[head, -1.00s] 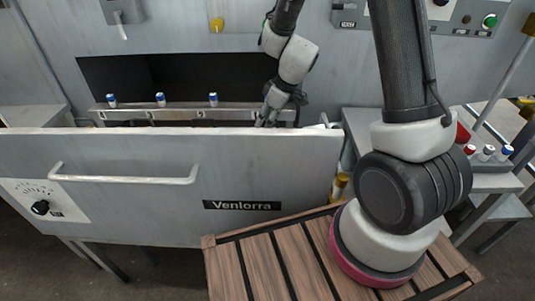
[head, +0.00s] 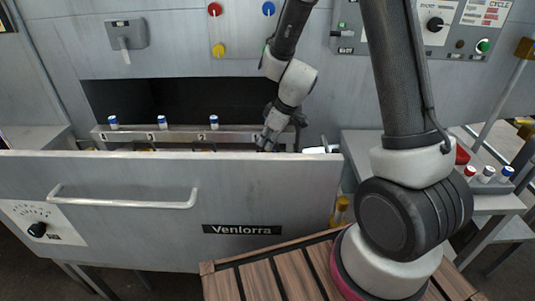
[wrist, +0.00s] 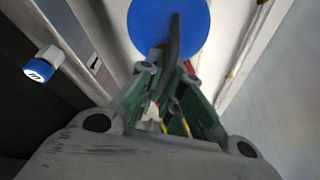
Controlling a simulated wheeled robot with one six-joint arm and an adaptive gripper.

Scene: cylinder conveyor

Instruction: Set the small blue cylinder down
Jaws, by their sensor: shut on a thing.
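My gripper (head: 267,143) reaches down behind the front panel of the open drawer (head: 120,235); its fingertips are mostly hidden in the head view. In the wrist view, its green-padded fingers (wrist: 170,62) are closed together. A round blue face (wrist: 160,22) shows at the fingertips, partly behind a dark finger; I take it for the small blue cylinder in my grip. Whether it touches the surface below cannot be told. Three blue-and-white cylinders (head: 113,122) (head: 162,122) (head: 214,122) stand on the numbered ledge, left of my gripper. One shows in the wrist view (wrist: 42,64).
The drawer's front panel stands between me and the ledge (head: 185,136). A rack at right holds a red-topped (head: 470,171), a white-grey (head: 487,174) and a blue-topped cylinder (head: 506,173). A slatted wooden platform (head: 235,283) lies in front.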

